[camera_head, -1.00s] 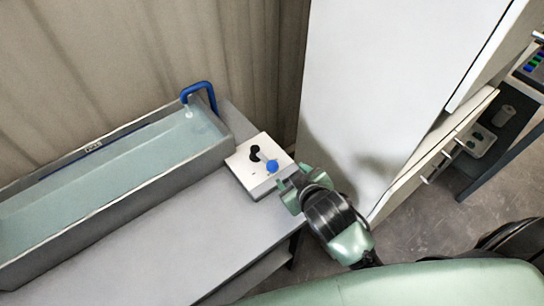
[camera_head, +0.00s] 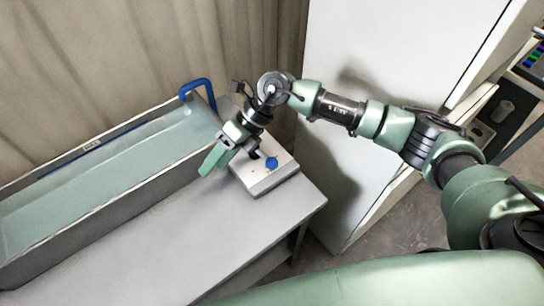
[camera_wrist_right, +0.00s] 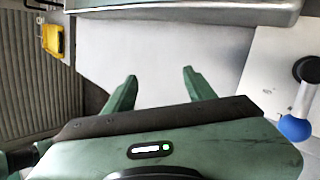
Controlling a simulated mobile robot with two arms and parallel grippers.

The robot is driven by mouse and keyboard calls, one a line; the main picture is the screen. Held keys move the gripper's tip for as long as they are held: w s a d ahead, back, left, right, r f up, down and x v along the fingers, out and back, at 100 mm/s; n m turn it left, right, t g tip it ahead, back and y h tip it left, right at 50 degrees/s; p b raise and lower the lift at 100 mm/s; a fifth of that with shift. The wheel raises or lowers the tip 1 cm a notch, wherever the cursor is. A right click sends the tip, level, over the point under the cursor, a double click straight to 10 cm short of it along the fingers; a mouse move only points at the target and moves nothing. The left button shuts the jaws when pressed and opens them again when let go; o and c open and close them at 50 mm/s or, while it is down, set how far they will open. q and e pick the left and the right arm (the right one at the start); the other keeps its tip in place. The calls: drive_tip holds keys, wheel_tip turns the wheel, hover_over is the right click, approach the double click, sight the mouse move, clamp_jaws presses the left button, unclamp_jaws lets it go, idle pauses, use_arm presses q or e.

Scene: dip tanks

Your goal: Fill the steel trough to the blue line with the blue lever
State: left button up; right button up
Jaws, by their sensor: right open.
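The steel trough (camera_head: 150,178) stands at the left on a grey table and holds pale greenish water. The blue line (camera_head: 60,165) runs along its far inner wall; I cannot tell exactly how near the water is to it. The blue lever (camera_head: 271,164) is on a white control box (camera_head: 262,184) right of the trough. Its blue ball end shows at the right edge of the wrist view (camera_wrist_right: 295,128). My right gripper (camera_head: 212,158) is open and empty, left of the blue lever and apart from it. Its spread fingers show in the wrist view (camera_wrist_right: 158,86). My left gripper is out of view.
A blue spout (camera_head: 198,84) curves over the trough's right end. My right arm crosses above the control box and partly hides it. The grey table (camera_head: 190,225) is clear in front of the trough. A white cabinet (camera_head: 375,50) stands at the right.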

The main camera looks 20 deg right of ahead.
sight(272, 158)
drive_tip(key=w+d+h, duration=0.1)
drive_tip(key=d+h, duration=0.1)
drive_tip(key=d, duration=0.3)
drive_tip(key=w+d+f+h, duration=0.1)
drive_tip(key=d+h, duration=0.1)
drive_tip(key=d, duration=0.3)
drive_tip(key=w+d+h, duration=0.2)
drive_tip(key=d, duration=0.3)
drive_tip(key=shift+d+f+h, duration=0.4)
drive_tip(key=f, duration=0.2)
drive_tip(key=f+p, duration=0.1)
drive_tip(key=f, duration=0.1)
drive_tip(key=s+a+f+p, duration=0.1)
drive_tip(key=f, duration=0.1)
drive_tip(key=shift+f, duration=0.2)
drive_tip(key=shift+a+f, duration=0.1)
drive_tip(key=shift+f, duration=0.45)
clamp_jaws()
